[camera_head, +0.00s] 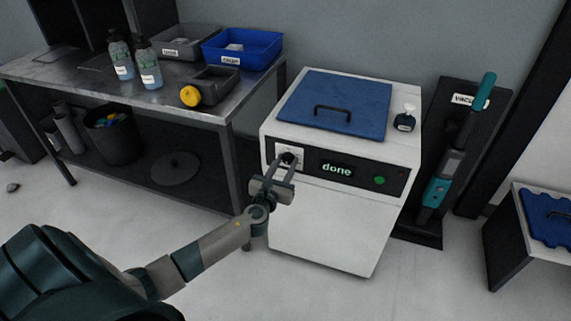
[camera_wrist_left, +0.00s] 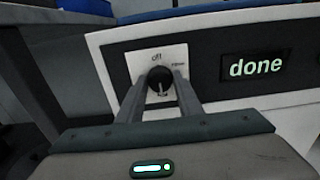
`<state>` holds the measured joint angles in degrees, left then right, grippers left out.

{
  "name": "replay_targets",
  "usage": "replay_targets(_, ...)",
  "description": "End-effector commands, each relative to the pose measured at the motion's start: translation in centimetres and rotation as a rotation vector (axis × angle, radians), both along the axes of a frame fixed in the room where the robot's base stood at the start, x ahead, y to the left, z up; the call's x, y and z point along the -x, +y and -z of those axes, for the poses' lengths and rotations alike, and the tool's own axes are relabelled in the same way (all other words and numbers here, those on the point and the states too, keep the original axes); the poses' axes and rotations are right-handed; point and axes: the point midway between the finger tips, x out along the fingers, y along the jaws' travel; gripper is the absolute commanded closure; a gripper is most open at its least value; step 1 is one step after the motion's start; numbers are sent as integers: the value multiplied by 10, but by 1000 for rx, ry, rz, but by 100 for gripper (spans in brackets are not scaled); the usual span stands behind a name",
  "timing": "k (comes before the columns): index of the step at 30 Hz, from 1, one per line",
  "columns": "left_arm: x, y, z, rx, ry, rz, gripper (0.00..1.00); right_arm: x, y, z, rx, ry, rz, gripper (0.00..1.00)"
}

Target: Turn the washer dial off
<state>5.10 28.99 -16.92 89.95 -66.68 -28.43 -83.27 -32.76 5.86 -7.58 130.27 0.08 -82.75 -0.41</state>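The washer (camera_head: 335,215) is a white box with a black front panel and a lit "done" display (camera_head: 337,169). Its round black dial (camera_head: 288,157) sits on a white plate at the panel's left. In the left wrist view the dial (camera_wrist_left: 159,80) has an "off" label (camera_wrist_left: 157,58) above it, another small label at upper right, and a pale mark on its lower part. My left gripper (camera_head: 279,165) is at the dial, its fingers apart on either side of it; contact is unclear. My right gripper is not in view.
A metal bench (camera_head: 222,106) with bottles and bins stands left. A vacuum (camera_head: 446,165) on a stand is right. The floor in front is clear.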

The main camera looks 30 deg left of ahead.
Motion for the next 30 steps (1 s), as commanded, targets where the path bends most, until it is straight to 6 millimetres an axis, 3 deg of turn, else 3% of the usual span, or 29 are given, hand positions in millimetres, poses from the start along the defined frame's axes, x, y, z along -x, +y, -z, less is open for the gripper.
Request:
replay_targets(14, 0, 0, 1, 92, -22, 0, 90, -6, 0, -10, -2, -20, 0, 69)
replay_targets(20, 0, 0, 1, 215, -53, 0, 90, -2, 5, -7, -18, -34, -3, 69)
replay_targets(30, 0, 0, 1, 516, -125, -1, 90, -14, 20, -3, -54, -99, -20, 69)
